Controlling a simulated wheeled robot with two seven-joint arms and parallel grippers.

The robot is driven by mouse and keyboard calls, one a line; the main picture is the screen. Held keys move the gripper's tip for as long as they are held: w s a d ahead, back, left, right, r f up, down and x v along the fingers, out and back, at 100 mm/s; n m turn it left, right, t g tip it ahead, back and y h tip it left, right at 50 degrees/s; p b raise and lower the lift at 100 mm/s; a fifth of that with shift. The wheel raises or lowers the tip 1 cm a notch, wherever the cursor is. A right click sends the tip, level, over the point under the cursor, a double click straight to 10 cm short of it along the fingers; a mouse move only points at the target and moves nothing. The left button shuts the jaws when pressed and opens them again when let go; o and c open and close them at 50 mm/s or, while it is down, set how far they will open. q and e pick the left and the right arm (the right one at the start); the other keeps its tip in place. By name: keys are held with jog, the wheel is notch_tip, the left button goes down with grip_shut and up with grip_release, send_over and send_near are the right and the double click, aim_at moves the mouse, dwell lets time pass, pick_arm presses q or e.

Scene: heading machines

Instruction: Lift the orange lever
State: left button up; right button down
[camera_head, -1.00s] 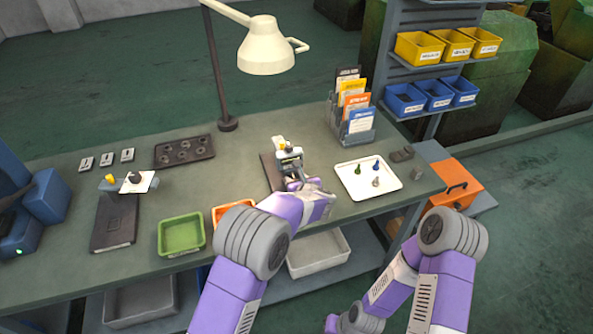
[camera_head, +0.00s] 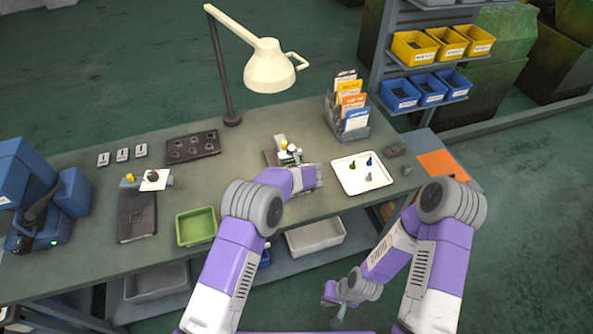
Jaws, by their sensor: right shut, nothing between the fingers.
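A small grey and white device with a yellow-orange tip (camera_head: 282,143) stands on a dark base near the middle of the bench; I cannot clearly tell a lever on it. My left arm reaches over the bench to the near side of this device. Its gripper is mostly hidden behind the wrist, so its fingers and any contact do not show. Another fixture with a yellow knob (camera_head: 130,178) and a white card stands on a dark plate at the left. My right gripper (camera_head: 337,321) is shut and empty, low in front of the bench.
A white tray (camera_head: 350,182) with small coloured pieces lies right of the device. A green bin (camera_head: 197,227) is left of my left arm. A lamp (camera_head: 269,68) overhangs the bench; a card holder (camera_head: 346,118) stands at the back. An orange surface (camera_head: 440,164) lies beyond the right end.

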dwell(0.5)
pick_arm(q)
jog(key=o, duration=1)
jog(key=shift+r, duration=0.1)
jog(key=v, duration=0.7)
jog(key=shift+s+r+b, duration=0.15)
jog(key=shift+r+b, duration=0.05)
jog(key=shift+b, duration=0.1)
jog(key=shift+f, duration=0.1)
